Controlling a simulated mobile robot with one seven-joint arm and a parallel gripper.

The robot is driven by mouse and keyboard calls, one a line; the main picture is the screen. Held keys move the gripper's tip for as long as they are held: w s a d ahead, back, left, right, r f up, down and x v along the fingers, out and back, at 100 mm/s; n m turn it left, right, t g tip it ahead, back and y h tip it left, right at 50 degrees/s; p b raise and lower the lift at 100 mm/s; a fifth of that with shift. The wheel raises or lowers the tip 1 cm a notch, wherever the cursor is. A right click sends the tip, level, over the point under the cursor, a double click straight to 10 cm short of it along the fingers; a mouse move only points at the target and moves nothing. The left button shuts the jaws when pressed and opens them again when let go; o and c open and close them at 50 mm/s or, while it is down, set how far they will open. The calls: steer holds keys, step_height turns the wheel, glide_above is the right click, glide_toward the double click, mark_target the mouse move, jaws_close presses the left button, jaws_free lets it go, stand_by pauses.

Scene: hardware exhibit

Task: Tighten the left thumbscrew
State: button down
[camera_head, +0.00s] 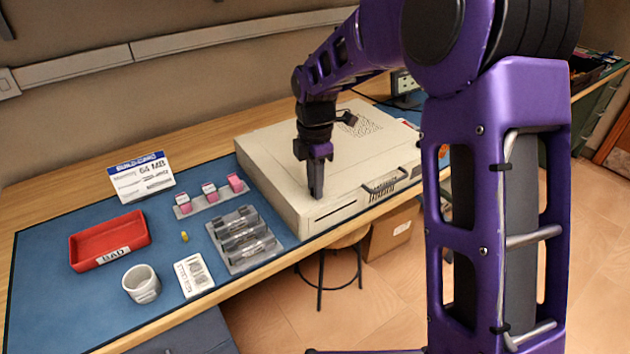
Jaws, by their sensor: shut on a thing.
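A beige flat computer case (270,150) lies on the blue mat, with a slot and a vented panel on its front side. My gripper (316,193) points straight down with its fingertips at the top of the case, close to the front edge. Its fingers are closed together on something small, most likely the left thumbscrew, which is hidden by the fingertips. I cannot make out any thumbscrew on the case from this view.
A red tray (110,240) marked BAD, a white mug (141,284), a white labelled card (194,276), a grey rack (243,238) and a holder with pink pieces (210,197) stand left of the case. A build card (141,178) stands behind. My arm's links block the right side.

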steer(key=m+p, duration=0.1)
steer(key=m, duration=0.3)
steer(key=shift+r+p, duration=0.1)
steer(key=shift+p, duration=0.2)
steer(key=m+p, duration=0.1)
steer(key=m, duration=0.8)
steer(key=shift+m+p, duration=0.3)
steer(key=shift+p, duration=0.1)
steer(key=m, duration=0.4)
steer(key=shift+p, duration=0.35)
steer(key=m, duration=0.4)
steer(key=m+p, duration=0.1)
steer(key=m, duration=0.3)
steer(key=shift+m, duration=0.3)
steer(key=m+p, duration=0.1)
steer(key=m, duration=0.3)
steer(key=shift+p, duration=0.3)
steer(key=shift+m+p, duration=0.6)
steer(key=shift+m, duration=1.4)
